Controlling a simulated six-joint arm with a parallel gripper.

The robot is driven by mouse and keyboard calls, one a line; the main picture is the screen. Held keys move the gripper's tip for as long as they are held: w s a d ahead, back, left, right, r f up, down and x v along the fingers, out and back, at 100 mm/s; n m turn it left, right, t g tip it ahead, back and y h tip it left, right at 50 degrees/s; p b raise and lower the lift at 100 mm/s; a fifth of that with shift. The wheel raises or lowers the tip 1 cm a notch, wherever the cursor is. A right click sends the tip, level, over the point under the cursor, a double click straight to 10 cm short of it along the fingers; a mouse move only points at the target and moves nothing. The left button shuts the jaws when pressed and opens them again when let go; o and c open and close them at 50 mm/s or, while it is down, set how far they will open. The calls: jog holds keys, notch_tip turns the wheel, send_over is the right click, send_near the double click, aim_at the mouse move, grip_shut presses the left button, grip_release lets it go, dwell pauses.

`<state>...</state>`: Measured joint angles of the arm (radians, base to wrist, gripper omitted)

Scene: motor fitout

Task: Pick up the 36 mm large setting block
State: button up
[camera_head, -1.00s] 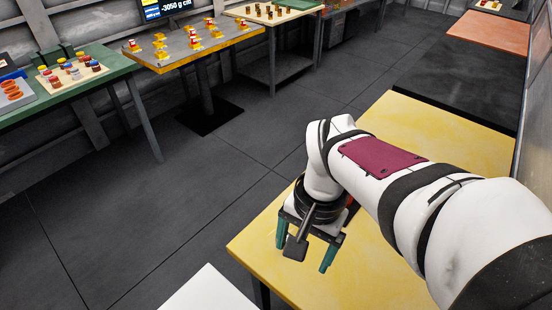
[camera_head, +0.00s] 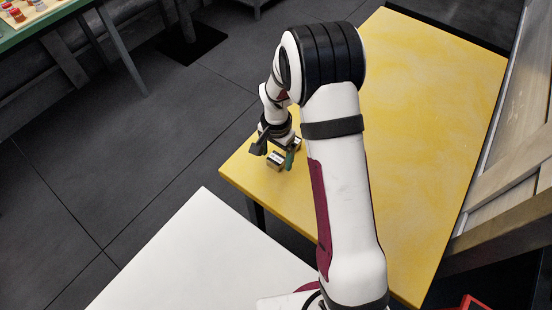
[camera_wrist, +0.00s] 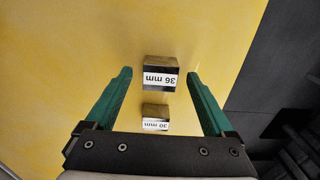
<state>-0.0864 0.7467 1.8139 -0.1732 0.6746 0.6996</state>
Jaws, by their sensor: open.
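The 36 mm setting block (camera_wrist: 161,73) lies on the yellow table, a metal block with a white label reading "36 mm" in the wrist view. It sits between the lines of the two green fingers, at about the level of their tips or just beyond. My gripper (camera_wrist: 160,72) is open and empty, pointing down at the table. In the head view my gripper (camera_head: 275,150) is low over the table's left corner, with a labelled block (camera_head: 275,161) beside its fingers; which block this is I cannot tell.
A smaller block labelled "30 mm" (camera_wrist: 155,118) lies nearer the gripper's palm, also between the fingers. The yellow table (camera_head: 430,100) is mostly clear. A white surface (camera_head: 200,260) is at the front left. The table edge is close on the right in the wrist view.

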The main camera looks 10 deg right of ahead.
jog(key=shift+f, duration=0.75)
grip_shut()
jog(key=shift+r, duration=0.1)
